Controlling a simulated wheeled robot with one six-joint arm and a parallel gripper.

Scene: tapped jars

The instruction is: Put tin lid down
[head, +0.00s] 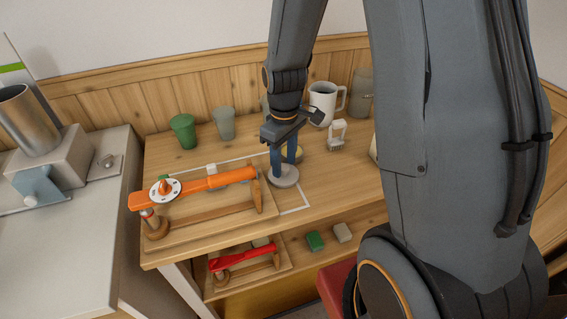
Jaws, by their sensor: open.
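The tin lid looks like the round grey disc (284,181) on the wooden table, near the right side of the white outline. My gripper (283,166) points straight down over it, with its two blue fingers apart. The fingertips are at the lid's top, and I cannot tell whether they touch it. Part of the lid's upper face is hidden by the fingers.
An orange lever (205,184) on a wooden base lies left of the lid. Green (183,131) and grey (224,123) cups, a white mug (323,103) and a white brush (337,134) stand behind. A red lever (243,257) and blocks lie on the lower shelf.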

